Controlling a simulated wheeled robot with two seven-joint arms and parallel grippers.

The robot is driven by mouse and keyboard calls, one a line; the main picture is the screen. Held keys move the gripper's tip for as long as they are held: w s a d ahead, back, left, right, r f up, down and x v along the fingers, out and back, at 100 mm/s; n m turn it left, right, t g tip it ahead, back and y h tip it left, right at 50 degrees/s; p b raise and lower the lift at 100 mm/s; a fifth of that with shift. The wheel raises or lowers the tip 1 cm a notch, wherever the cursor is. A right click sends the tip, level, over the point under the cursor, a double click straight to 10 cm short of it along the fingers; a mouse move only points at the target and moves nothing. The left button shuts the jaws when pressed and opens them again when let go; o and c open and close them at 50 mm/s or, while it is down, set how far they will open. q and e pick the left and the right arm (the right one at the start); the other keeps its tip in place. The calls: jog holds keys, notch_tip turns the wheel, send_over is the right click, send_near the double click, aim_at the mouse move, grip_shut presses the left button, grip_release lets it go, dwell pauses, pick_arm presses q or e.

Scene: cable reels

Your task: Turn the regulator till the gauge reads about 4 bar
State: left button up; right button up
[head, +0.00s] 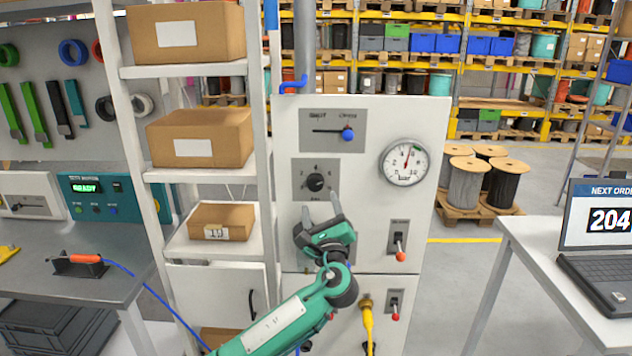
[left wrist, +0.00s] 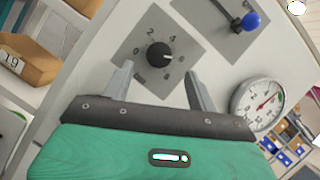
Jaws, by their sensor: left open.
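The regulator is a black round knob (head: 316,182) on a grey plate in the upper part of a white panel. In the left wrist view the knob (left wrist: 159,56) has a white mark, with numbers around it. The round gauge (head: 404,162) is to its right; its red needle points nearly straight up, leaning slightly right. The gauge (left wrist: 257,104) also shows in the left wrist view, its figures too small to read surely. My left gripper (head: 320,201) is open and empty, just below the knob, its fingers pointing toward the panel and not around the knob. My right gripper is out of view.
A blue-tipped lever (head: 348,134) is above the knob. A red-tipped switch (head: 400,255) is at the panel's lower right, with another below it. A shelf with cardboard boxes (head: 200,138) stands close on the left. A desk with a laptop (head: 600,240) is at right.

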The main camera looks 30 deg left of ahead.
aim_at(316, 186)
pick_arm(q)
jog(key=p+x, duration=0.1)
jog(key=x, duration=0.4)
jog(key=shift+r+p, duration=0.15)
jog(key=shift+p, duration=0.25)
jog(key=shift+w+a+r, duration=0.1)
jog(key=shift+w+a, duration=0.4)
jog(key=c, duration=1)
